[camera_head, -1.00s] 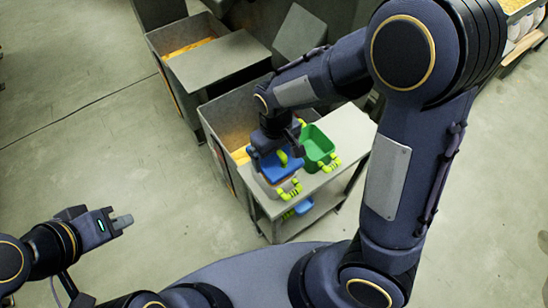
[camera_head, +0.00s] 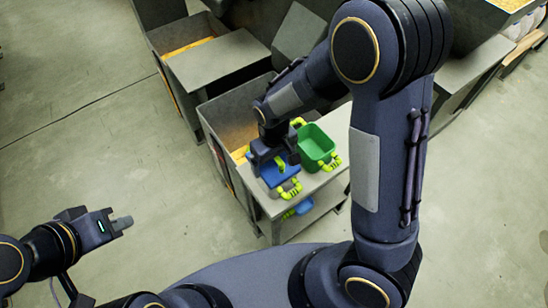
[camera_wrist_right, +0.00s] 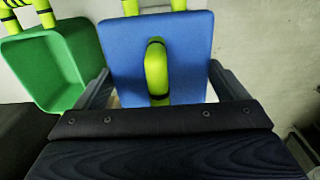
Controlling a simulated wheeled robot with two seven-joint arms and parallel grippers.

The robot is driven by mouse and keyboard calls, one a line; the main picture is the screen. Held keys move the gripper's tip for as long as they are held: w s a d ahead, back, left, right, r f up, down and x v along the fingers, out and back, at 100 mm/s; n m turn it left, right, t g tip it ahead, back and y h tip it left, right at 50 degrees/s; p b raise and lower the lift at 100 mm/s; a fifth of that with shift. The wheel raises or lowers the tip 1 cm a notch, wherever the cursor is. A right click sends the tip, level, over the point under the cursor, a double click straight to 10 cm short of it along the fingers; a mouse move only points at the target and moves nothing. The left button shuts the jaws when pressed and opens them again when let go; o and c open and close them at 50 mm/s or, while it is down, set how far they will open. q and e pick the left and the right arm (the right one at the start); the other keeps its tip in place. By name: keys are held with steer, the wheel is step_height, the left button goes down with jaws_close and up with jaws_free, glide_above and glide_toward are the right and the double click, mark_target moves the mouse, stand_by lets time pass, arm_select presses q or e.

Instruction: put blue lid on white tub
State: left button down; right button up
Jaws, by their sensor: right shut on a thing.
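The blue lid (camera_head: 270,174) has a yellow-green handle on top. In the right wrist view the lid (camera_wrist_right: 185,40) lies between the two fingers of my right gripper (camera_wrist_right: 160,88), which is shut on it. In the head view my right gripper (camera_head: 275,160) is above the cart top, partly covering the lid. Yellow-green side handles (camera_head: 288,188) show just in front of the lid, seemingly the white tub's; its body is almost wholly hidden. I cannot tell whether lid and tub touch. My left gripper (camera_head: 121,224) is far left, away from the cart, its opening unclear.
A green tub (camera_head: 314,145) with yellow-green handles stands right beside the lid; it also shows in the wrist view (camera_wrist_right: 50,65). A grey bin (camera_head: 230,120) adjoins the cart's left side.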

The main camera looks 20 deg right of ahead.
steer(key=o, duration=0.7)
steer(key=shift+f, duration=0.1)
steer(key=shift+r, duration=0.3)
step_height(320, 180, up, 13)
steer(key=shift+f+p, duration=0.15)
steer(key=shift+p, duration=0.8)
steer(key=s+d+r+m+t+y, duration=0.1)
steer(key=s+d+r+m+t, duration=0.1)
steer(key=s, duration=0.3)
steer(key=s+d+r+m+t+y, duration=0.1)
steer(key=s+d+r+m+t, duration=0.1)
steer(key=s+d, duration=0.2)
steer(key=s+d+r+m+t+y, duration=0.1)
steer(key=s+d+r, duration=0.1)
steer(key=s, duration=0.4)
steer(key=shift+s+d+r+m+t+y, duration=0.15)
steer(key=shift+s+d+m+t+y, duration=0.25)
steer(key=shift+d, duration=0.15)
